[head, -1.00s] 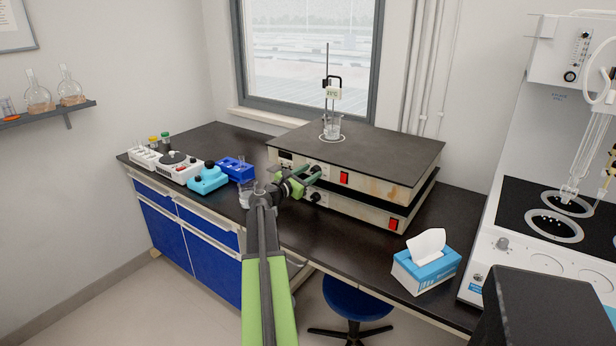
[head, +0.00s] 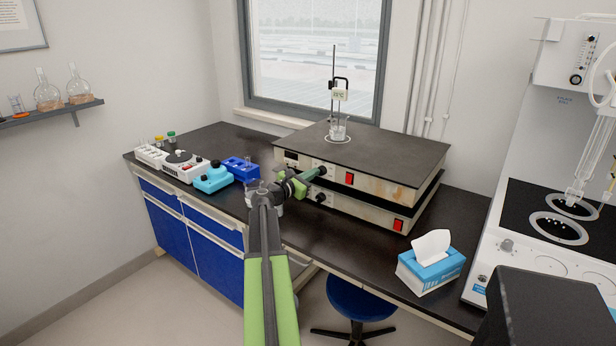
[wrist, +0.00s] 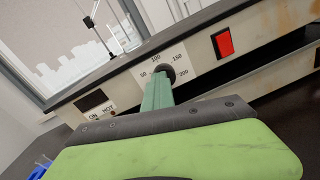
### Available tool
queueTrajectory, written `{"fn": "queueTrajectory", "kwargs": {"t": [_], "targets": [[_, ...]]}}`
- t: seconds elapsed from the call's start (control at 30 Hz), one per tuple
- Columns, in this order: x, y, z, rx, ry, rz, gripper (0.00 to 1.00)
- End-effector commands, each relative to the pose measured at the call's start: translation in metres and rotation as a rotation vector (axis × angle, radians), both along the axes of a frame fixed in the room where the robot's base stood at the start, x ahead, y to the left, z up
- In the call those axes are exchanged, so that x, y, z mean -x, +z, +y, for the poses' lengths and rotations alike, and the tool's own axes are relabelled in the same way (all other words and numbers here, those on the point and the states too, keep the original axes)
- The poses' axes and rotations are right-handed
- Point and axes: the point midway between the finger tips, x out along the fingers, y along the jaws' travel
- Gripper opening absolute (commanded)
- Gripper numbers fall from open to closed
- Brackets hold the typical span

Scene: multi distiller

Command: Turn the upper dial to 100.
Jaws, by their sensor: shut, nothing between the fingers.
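The upper dial (wrist: 180,70) is a dark round knob on a pale scale plate marked 50, 100, 150 and 200, on the front of the upper hot plate (head: 375,182). In the wrist view my gripper (wrist: 161,76) is at the dial, its green fingers together and covering the knob's left and lower part. I cannot tell whether they touch it. The knob's pointer is hidden, so its setting cannot be read. In the head view my gripper (head: 320,171) reaches the left of the upper front panel. The lower dial (head: 320,198) shows just below it.
The upper unit has a red switch (wrist: 223,42) right of the scale and a dark display (wrist: 91,101) to the left. A beaker (head: 338,131) stands on top. A tissue box (head: 430,270) sits at the bench front.

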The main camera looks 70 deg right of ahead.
Motion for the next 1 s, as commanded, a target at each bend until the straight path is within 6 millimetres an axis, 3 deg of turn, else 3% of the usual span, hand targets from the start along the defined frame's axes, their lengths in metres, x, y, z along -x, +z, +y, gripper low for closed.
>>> {"fn": "queueTrajectory", "kwargs": {"t": [0.03, 0.17, 0.27, 0.3, 1.0], "targets": [[0.003, 0.005, -0.018, 0.007, 0.002, 0.011, 0.3], [0.0, 0.005, -0.002, 0.006, 0.004, 0.011, 0.3], [-0.003, 0.004, 0.01, 0.007, 0.006, 0.01, 0.43], [-0.005, 0.004, 0.014, 0.007, 0.007, 0.01, 0.54], [-0.023, 0.001, 0.074, 0.004, 0.006, 0.006, 0.54]]}}
